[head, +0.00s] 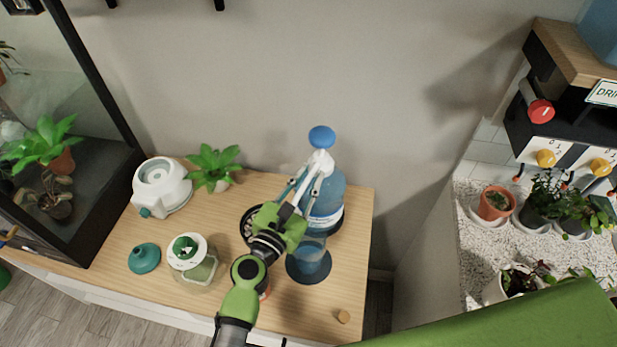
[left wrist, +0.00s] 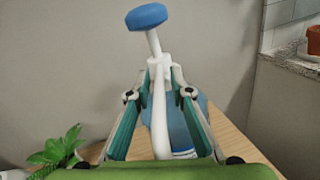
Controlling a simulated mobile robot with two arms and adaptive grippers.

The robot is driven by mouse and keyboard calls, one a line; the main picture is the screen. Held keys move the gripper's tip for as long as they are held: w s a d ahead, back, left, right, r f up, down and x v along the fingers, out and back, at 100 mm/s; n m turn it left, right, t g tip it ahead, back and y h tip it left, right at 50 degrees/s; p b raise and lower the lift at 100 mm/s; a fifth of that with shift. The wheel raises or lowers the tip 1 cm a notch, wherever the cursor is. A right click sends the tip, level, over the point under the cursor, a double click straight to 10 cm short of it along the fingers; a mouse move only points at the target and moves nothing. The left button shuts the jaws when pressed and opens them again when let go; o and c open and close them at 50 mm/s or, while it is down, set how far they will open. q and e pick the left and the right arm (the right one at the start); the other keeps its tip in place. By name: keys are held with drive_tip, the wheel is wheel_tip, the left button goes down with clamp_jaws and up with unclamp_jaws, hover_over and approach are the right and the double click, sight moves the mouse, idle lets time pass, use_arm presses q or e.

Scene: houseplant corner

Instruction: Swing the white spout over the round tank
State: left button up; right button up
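The white spout (left wrist: 159,105) is part of a white pump with a blue round knob (head: 322,137), which stands on a blue water bottle (head: 327,206). In the left wrist view the spout hangs down between my fingers. My left gripper (head: 318,168) reaches up to it from the front. Its fingertips close in on the white part just below the knob, seen also in the left wrist view (left wrist: 164,70). A clear bluish round vessel (head: 309,257), perhaps the round tank, stands on a dark disc in front of the bottle. My right gripper is not in view.
A black round grate (head: 248,224) lies partly behind my arm. A small wooden knob (head: 343,316) lies near the front right edge.

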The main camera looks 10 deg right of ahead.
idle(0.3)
use_arm(q)
drive_tip(key=v, duration=1.2)
